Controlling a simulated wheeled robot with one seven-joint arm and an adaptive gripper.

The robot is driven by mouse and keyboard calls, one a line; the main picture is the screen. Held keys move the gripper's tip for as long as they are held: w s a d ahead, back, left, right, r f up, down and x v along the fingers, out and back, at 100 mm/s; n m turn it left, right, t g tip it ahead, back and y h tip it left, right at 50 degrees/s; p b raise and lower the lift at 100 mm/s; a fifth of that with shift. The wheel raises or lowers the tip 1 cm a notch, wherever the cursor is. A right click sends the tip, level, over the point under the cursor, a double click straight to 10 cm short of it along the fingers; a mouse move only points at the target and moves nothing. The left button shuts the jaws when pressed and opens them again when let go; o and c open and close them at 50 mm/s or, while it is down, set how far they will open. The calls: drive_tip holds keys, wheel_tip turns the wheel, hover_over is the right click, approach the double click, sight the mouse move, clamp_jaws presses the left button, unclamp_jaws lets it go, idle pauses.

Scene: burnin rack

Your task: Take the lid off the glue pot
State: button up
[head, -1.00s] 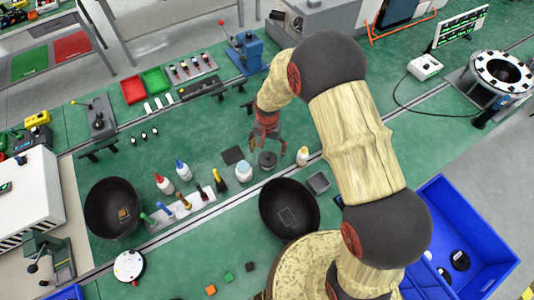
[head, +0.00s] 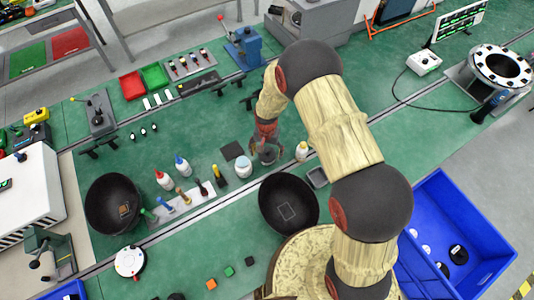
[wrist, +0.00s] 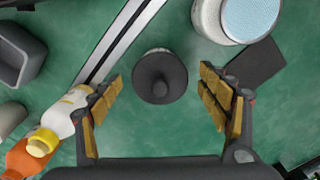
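The lid is on the pot. In the wrist view my gripper (wrist: 160,88) is open, with one padded finger on each side of the lid and clear gaps to it. Nothing is held. Whether the fingertips are level with the knob or above it I cannot tell.
A white bottle with a yellow cap (wrist: 62,118) is close to my left finger. A white jar (wrist: 208,18) and a dark square pad (wrist: 256,64) are on the right. A large black bowl (head: 288,205) and a grey tray (head: 317,177) are nearby.

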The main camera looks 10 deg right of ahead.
drive_tip(key=c, duration=0.9)
drive_tip(key=shift+r, duration=0.15)
